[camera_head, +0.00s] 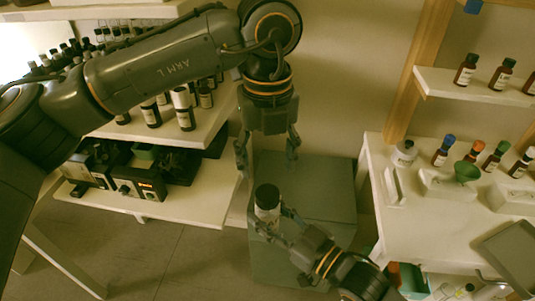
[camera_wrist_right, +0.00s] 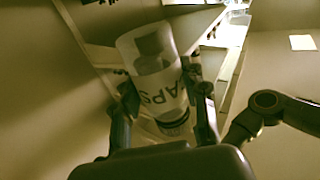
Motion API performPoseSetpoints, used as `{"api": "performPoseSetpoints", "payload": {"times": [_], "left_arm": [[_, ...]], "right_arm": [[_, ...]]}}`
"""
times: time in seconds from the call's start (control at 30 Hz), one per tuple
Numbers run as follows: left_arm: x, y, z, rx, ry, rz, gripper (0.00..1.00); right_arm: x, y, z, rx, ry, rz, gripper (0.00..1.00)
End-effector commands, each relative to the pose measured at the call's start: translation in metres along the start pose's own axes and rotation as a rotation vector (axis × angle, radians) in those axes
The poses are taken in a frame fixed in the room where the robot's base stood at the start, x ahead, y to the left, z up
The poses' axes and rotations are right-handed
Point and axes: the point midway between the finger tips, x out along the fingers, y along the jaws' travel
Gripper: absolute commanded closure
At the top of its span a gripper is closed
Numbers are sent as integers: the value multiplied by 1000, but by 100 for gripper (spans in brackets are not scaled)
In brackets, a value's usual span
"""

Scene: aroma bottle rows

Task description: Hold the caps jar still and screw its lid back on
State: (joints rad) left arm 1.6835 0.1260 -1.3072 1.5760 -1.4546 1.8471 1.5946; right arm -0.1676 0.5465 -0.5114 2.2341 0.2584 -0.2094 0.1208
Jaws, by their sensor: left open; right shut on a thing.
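The caps jar (camera_head: 267,212) is a small jar with a white label and a dark top. My right gripper (camera_head: 282,219) is shut on its side and holds it upright over the grey-green cabinet. In the right wrist view the jar (camera_wrist_right: 160,85) sits between the two fingers, with the letters "APS" showing on its label. My left gripper (camera_head: 267,152) is open and empty, pointing down just above the jar, apart from it. I cannot tell whether the dark top is a lid or the contents, and I make out no separate lid.
The grey-green cabinet (camera_head: 325,180) stands below the grippers. At the right, a white bench (camera_head: 420,225) carries several bottles with coloured caps and a green funnel (camera_head: 467,171).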

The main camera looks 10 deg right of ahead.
Motion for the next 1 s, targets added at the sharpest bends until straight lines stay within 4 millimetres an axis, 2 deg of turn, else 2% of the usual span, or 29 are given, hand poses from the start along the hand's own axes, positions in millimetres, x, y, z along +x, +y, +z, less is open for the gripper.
{"api": "performPoseSetpoints", "payload": {"times": [0.2,0.4,0.6,0.83,0.87,1.0], "left_arm": [[35,1,0,0,2,2,39],[61,0,0,1,1,2,39],[71,0,0,0,0,-1,39],[71,0,0,0,-1,0,39],[71,0,0,1,-1,0,41],[71,0,0,1,-1,0,70]], "right_arm": [[0,0,0,0,1,0,100],[0,0,0,0,1,0,100],[0,0,0,0,1,0,100],[0,0,0,0,1,0,100],[0,0,0,0,1,0,100],[0,0,0,0,1,0,100]]}}
